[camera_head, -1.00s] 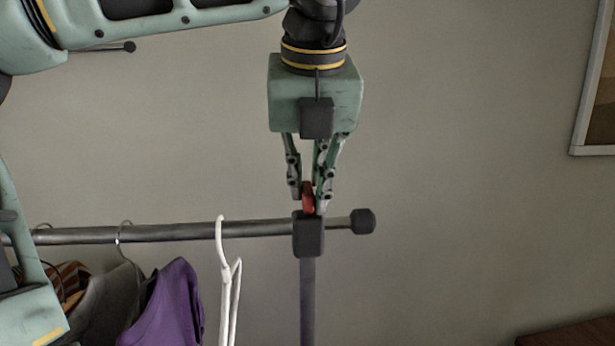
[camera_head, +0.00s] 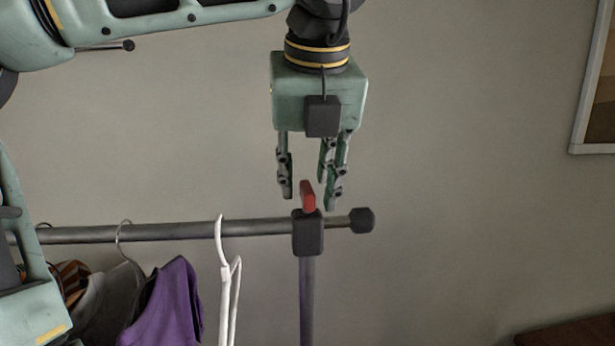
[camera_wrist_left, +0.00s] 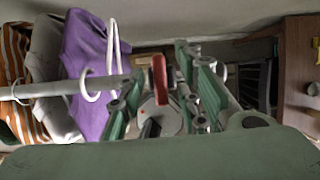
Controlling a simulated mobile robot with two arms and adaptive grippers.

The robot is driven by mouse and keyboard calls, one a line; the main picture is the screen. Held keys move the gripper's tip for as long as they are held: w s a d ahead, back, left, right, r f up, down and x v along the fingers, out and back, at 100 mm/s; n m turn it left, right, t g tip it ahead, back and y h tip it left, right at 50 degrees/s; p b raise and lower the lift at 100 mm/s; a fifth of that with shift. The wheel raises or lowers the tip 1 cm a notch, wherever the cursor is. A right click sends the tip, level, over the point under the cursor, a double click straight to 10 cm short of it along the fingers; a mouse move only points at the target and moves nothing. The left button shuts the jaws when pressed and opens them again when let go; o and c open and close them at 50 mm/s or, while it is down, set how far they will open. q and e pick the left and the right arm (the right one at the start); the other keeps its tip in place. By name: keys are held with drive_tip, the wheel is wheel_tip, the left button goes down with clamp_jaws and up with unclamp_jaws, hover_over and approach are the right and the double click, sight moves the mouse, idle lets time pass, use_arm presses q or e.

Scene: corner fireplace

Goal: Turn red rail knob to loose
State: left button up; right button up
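The red knob (camera_head: 307,196) stands on top of the black clamp block (camera_head: 308,234) where the horizontal rail meets the upright post. My left gripper (camera_head: 309,197) points down over the knob with its fingers spread, and the knob shows between them. In the head view the fingers look apart from the knob. In the left wrist view the red knob (camera_wrist_left: 160,80) also lies between the fingers, over a pale round disc. My right gripper is not in view; a piece of my other arm shows at the lower left of the head view.
The rail (camera_head: 170,233) carries a white hanger (camera_head: 222,250), a purple garment (camera_head: 170,305) and other clothes left of the clamp. A black end cap (camera_head: 362,221) is to its right. A framed board (camera_head: 597,90) hangs at the right; the wall between is clear.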

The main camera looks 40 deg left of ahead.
sight(311, 195)
use_arm(q)
drive_tip(key=shift+v, duration=3.7)
